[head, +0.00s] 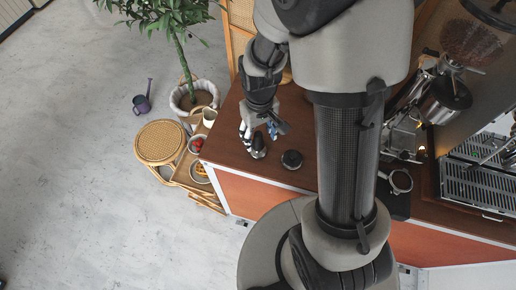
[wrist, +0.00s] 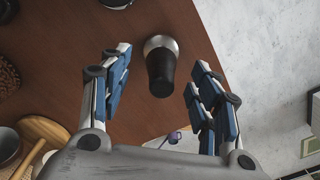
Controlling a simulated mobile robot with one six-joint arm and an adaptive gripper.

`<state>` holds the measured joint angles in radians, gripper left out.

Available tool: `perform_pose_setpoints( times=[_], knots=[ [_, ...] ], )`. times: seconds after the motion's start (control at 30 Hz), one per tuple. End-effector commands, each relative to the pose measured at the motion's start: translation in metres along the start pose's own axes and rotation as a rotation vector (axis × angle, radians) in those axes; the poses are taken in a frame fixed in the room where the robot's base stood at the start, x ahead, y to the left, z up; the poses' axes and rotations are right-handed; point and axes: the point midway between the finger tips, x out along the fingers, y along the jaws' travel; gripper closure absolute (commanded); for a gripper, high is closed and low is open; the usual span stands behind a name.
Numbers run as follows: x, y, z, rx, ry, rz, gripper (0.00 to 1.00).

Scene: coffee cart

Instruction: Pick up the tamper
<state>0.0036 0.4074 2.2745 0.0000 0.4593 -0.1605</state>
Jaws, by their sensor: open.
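The tamper, with a black handle and a silver base, stands on the brown counter in the wrist view (wrist: 161,72). In the head view the tamper (head: 258,148) is near the counter's left end, just below my gripper (head: 260,131). In the wrist view my gripper (wrist: 158,66) is open, with one blue-padded finger on each side of the tamper. Gaps show between the tamper and both fingers. I cannot tell exactly how far the fingertips are above the counter.
A portafilter (head: 400,181) and the espresso machine (head: 480,165) are further right. A wicker stool (head: 160,142), a low tray table with plates and a potted plant (head: 185,97) stand left of the counter.

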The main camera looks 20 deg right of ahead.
Motion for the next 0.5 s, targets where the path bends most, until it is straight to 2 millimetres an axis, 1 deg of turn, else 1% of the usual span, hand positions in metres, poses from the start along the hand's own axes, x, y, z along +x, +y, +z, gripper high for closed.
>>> perform_pose_setpoints(
  times=[0.13,0.3,0.4,0.5],
  knots=[
    [0.017,-0.002,-0.001,0.0,-0.003,0.0,0.43],
    [0.044,-0.003,-0.002,0.0,-0.003,-0.002,0.43],
    [0.051,-0.003,-0.003,0.0,0.0,-0.002,0.43],
    [0.05,-0.003,-0.003,0.0,0.001,-0.002,0.43]
  ],
)
